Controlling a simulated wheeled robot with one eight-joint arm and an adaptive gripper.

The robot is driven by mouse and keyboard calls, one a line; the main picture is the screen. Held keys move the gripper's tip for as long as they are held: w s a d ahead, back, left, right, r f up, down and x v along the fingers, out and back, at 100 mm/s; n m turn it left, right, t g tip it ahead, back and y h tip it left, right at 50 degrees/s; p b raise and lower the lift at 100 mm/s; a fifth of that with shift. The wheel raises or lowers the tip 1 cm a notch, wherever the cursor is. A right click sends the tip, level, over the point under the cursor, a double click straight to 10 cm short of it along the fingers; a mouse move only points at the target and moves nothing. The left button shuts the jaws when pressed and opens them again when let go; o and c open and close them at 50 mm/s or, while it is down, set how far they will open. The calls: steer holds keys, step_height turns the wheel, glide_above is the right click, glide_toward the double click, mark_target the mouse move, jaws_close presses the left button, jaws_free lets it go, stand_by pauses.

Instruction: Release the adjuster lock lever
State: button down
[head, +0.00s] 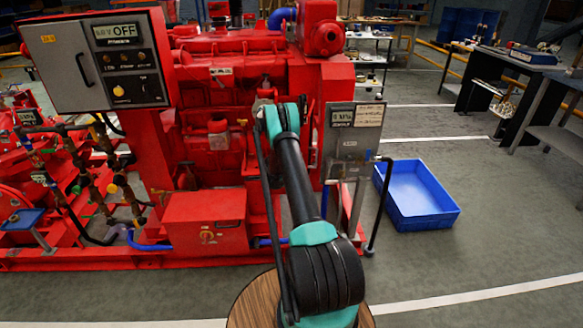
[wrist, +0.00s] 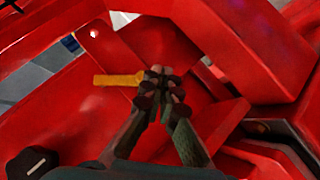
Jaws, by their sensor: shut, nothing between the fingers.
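A small yellow lever (wrist: 118,80), which looks like the adjuster lock lever, lies nearly level among red panels in the wrist view. My gripper (wrist: 162,82) is shut and empty, with its fingertips at the lever's right end. The tips overlap that end in the picture; I cannot tell whether they touch it. In the head view my arm reaches toward the red pumpset (head: 235,70), and the lever cannot be made out there.
A black round knob (wrist: 32,163) sits at the lower left of the wrist view. Red panels crowd around my fingers. In the head view, a grey control box (head: 95,60) stands left, a gauge panel (head: 352,140) right, and a blue crate (head: 417,197) on the floor.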

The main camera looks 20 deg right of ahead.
steer(key=shift+d+r, duration=0.1)
steer(key=shift+r, duration=0.6)
steer(key=shift+d, duration=0.1)
steer(key=shift+s, duration=0.1)
steer(key=v, duration=1.2)
steer(key=shift+a+f, duration=0.15)
steer(key=shift+a, duration=0.2)
steer(key=shift+d, duration=0.1)
